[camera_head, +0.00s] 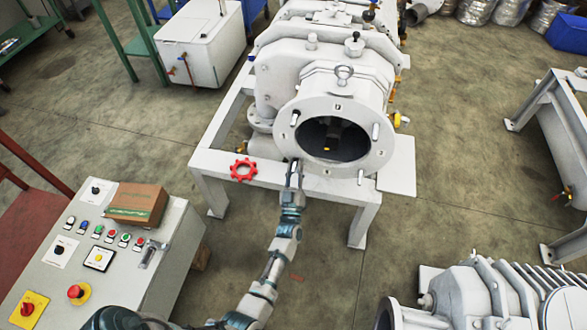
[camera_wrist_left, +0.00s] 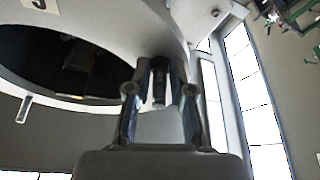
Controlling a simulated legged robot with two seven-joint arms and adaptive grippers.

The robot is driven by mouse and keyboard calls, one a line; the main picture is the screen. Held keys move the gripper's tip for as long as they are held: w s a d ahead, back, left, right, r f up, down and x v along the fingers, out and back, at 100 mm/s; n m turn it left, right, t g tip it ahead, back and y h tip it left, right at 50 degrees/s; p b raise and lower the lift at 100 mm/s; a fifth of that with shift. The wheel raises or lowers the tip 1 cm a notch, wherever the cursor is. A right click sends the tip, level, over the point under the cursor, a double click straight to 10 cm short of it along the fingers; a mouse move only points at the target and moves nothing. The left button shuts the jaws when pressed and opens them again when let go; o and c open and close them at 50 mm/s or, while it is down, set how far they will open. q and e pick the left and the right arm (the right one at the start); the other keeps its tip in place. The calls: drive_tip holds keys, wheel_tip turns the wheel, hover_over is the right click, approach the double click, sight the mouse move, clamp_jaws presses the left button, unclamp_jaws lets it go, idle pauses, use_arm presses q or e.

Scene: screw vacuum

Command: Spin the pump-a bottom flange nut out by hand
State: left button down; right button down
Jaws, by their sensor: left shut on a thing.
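The pale grey pump has a round front flange (camera_head: 308,107) with a dark open bore (camera_head: 350,142). Numbers are marked around its face, and several short light studs stick out. My left gripper (camera_head: 294,168) is at the lower-left edge of the flange, left of its bottom. In the left wrist view my left gripper (camera_wrist_left: 160,88) is shut, with its two fingers on either side of a small dark cylindrical fastener (camera_wrist_left: 159,80) at the flange rim (camera_wrist_left: 135,30). Its thread is too dark to make out. My right gripper is not in view.
A red star-shaped handwheel (camera_head: 243,170) lies on the white pump frame (camera_head: 215,162), left of my gripper. A control panel (camera_head: 60,230) with a cardboard box (camera_head: 138,203) stands at lower left. Another pump (camera_head: 470,295) is at lower right.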

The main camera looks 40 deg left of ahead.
use_arm(q)
drive_tip(key=shift+w+d+f+n+g+y, duration=0.1)
drive_tip(key=shift+n+g+y, duration=0.15)
drive_tip(key=shift+n, duration=0.4)
drive_tip(key=shift+f+n+g+y, duration=0.15)
drive_tip(key=shift+n+g, duration=0.2)
drive_tip(key=shift+n, duration=0.3)
drive_tip(key=c, duration=1.2)
unclamp_jaws()
drive_tip(key=shift+o, duration=0.9)
drive_tip(key=shift+w, duration=0.1)
